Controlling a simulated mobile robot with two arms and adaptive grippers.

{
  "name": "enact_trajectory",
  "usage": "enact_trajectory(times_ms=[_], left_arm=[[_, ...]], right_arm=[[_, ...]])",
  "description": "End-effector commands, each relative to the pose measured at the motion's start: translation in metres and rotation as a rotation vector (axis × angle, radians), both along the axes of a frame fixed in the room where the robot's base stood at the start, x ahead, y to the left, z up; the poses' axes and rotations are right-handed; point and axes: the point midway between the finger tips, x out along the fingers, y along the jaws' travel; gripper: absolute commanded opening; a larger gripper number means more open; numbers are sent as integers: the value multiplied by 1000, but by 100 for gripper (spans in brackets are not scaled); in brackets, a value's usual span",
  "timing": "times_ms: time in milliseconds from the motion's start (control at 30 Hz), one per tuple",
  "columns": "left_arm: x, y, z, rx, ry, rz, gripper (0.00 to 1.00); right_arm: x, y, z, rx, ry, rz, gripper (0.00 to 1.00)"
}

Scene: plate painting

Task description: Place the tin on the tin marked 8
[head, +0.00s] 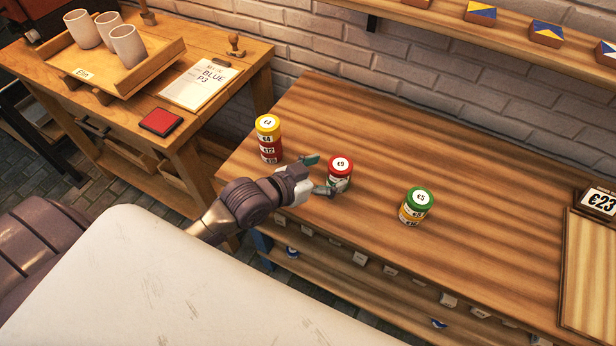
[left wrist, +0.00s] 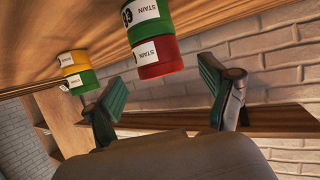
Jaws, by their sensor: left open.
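A short stack stands at the middle of the bench, with a red tin (head: 340,167) on top whose lid seems to read 9. In the left wrist view, which is turned over, this red tin (left wrist: 160,57) adjoins a green one (left wrist: 142,28). My left gripper (head: 319,176) is open, its fingers pointing at this stack from the left, apart from it. A taller stack with a yellow tin (head: 267,123) on top stands at left; its labels are too small to read surely. A green tin (head: 419,198) on a yellow one (head: 410,215) stands at right. My right gripper is not in view.
The striped wooden bench (head: 480,235) is clear between and right of the stacks. A brick wall (head: 500,95) and a shelf (head: 400,12) with painted blocks lie behind. A side table (head: 215,100) with a cup tray is at left.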

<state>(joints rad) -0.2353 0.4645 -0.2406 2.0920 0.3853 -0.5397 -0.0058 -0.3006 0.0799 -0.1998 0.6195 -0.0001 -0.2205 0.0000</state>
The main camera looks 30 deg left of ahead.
Motion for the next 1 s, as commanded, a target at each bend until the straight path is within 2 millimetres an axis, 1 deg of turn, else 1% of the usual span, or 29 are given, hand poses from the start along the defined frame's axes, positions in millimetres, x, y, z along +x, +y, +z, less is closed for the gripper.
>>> enact_trajectory(times_ms=[33,200,300,400,533,1000], left_arm=[[-12,4,3,3,3,-3,83],[-40,16,17,1,3,-4,83],[-51,22,21,0,3,-1,83],[-57,26,26,0,1,-2,83],[-61,27,28,-2,0,-1,83],[-60,27,28,-1,1,-1,83]], right_arm=[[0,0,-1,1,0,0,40],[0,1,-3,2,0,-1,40],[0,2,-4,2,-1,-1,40],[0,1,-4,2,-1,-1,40],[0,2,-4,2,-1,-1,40],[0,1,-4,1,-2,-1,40]])
